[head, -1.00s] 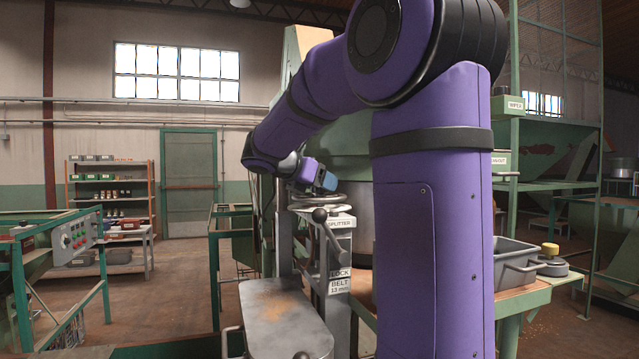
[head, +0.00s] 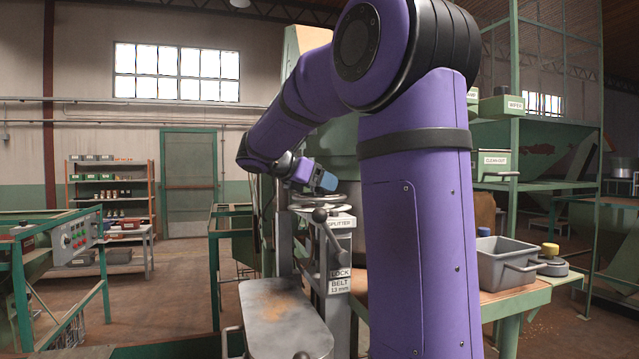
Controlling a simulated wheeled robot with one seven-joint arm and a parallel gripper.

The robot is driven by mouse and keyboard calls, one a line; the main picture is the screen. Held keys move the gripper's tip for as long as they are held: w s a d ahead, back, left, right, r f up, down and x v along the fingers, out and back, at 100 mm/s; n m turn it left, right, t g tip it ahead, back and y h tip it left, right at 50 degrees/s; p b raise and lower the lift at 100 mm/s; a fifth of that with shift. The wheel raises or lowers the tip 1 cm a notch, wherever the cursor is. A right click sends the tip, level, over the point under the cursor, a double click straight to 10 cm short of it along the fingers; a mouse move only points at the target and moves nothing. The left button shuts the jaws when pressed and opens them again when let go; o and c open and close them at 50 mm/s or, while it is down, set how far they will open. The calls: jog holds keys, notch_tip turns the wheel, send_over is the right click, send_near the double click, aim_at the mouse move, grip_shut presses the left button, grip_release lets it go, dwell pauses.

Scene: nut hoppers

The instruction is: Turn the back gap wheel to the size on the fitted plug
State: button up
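A pale handwheel (head: 318,200) lies flat on top of the grey splitter post (head: 341,246); I cannot tell whether it is the back gap wheel. My gripper (head: 328,182) is just above the wheel's rim, pointing right and down, and its fingers are too small to read. I cannot tell whether it touches the wheel. A lever with a dark knob (head: 320,215) stands in front of the wheel. Labels on the post read "SPLITTER", "LOCK" and "BELT 13 mm". No fitted plug can be made out; my purple arm hides much of the machine to the right.
A grey metal cover (head: 285,325) with brown dust lies in front of the post. A grey bin (head: 505,262) and a yellow-topped round object (head: 551,250) stand on the bench at right. A control panel (head: 78,235) stands at left.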

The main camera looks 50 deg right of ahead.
jog(key=v, duration=1)
jog(key=shift+w+a, duration=0.15)
jog(key=shift+a, duration=0.25)
dwell(0.4)
